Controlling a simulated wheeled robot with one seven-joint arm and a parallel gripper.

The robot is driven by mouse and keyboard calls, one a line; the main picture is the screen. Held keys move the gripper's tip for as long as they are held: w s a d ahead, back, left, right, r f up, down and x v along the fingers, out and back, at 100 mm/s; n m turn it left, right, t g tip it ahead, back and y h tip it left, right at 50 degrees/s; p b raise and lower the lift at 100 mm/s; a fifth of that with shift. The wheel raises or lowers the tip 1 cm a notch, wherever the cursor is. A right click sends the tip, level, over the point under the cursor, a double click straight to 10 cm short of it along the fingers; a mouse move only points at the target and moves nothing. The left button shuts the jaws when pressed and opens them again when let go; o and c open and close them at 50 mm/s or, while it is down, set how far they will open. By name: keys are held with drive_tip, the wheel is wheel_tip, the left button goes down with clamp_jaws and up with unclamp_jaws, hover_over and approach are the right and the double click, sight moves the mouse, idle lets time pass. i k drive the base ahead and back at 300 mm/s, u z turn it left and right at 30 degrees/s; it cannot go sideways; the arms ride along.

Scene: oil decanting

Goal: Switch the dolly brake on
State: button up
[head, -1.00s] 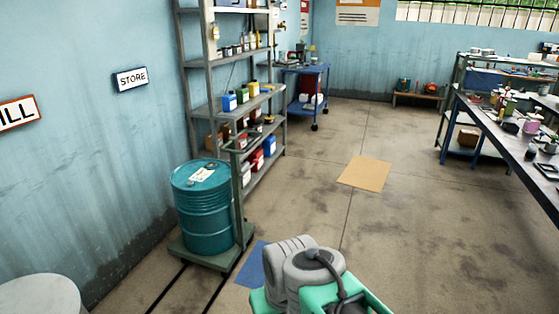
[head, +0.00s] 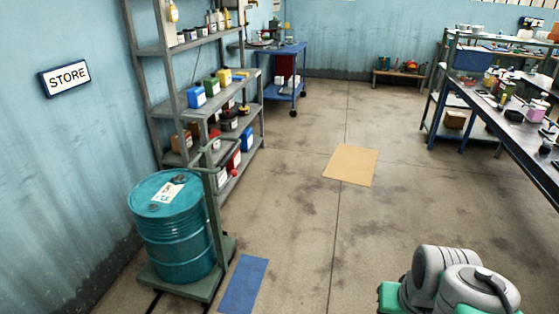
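A teal drum (head: 177,243) with a paper label on its lid stands upright at the lower left. It rests on a low green dolly (head: 209,286) with an upright post and handle (head: 216,205) on the drum's right side. I cannot make out the dolly's brake at this size. Grey and green parts of my own arm show at the lower right, apart from the dolly. My gripper's fingers are not in view.
A grey shelf rack (head: 165,115) with bottles and coloured boxes stands behind the drum. A blue mat (head: 243,285) lies right of the dolly, and a tan sheet (head: 350,165) lies farther off. A workbench (head: 530,157) runs along the right.

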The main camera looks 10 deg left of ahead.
sight(233, 173)
drive_tip(key=z, duration=0.1)
drive_tip(key=i, duration=0.85)
drive_tip(key=u, duration=0.75)
drive_tip(key=i, duration=0.85)
drive_tip(key=u, duration=0.8)
drive_tip(key=k, duration=0.65)
drive_tip(key=u, duration=0.1)
drive_tip(key=i, duration=1.1)
drive_tip(key=u, duration=0.75)
